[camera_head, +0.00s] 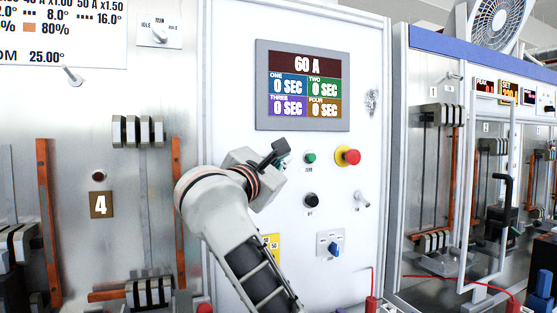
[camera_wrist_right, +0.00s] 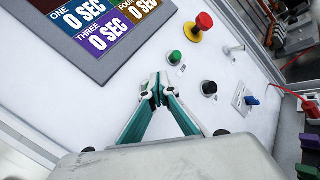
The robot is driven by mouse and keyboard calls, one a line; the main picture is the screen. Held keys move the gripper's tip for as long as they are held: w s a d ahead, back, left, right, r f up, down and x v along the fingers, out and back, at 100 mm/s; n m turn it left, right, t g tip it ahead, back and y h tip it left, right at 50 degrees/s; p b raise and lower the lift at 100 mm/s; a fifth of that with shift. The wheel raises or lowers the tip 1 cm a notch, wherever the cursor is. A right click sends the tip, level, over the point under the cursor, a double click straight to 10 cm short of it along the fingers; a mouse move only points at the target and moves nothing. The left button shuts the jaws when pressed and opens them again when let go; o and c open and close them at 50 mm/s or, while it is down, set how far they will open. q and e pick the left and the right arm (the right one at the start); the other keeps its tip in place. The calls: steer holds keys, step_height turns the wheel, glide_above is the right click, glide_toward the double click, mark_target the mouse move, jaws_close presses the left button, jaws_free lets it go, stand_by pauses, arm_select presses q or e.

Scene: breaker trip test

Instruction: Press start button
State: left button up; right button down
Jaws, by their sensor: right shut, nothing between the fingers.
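A small green button (camera_head: 310,158) sits on the white panel, below and right of the middle of the display; its label is too small to read surely. It also shows in the wrist view (camera_wrist_right: 175,57), just above and right of my fingertips. My right gripper (camera_head: 280,153) is shut and empty, just left of the green button. In the wrist view its teal-sided fingers (camera_wrist_right: 157,84) meet at their tips, and a strip of white panel shows between tips and button. I cannot tell how far they are from the panel's surface. My left gripper is not in view.
A red mushroom button (camera_head: 351,156) on a yellow ring sits right of the green one. A black button (camera_head: 311,200), a metal toggle (camera_head: 361,199) and a blue knob (camera_head: 334,248) are lower. The display (camera_head: 303,85) reads 60 A and 0 SEC in every field.

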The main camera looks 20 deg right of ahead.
steer(key=shift+w, duration=0.15)
stand_by(0.4)
steer(key=shift+w, duration=0.3)
steer(key=shift+w, duration=0.5)
stand_by(0.8)
steer(key=shift+s, duration=0.9)
steer(key=shift+s+a, duration=0.15)
steer(key=shift+s, duration=2.4)
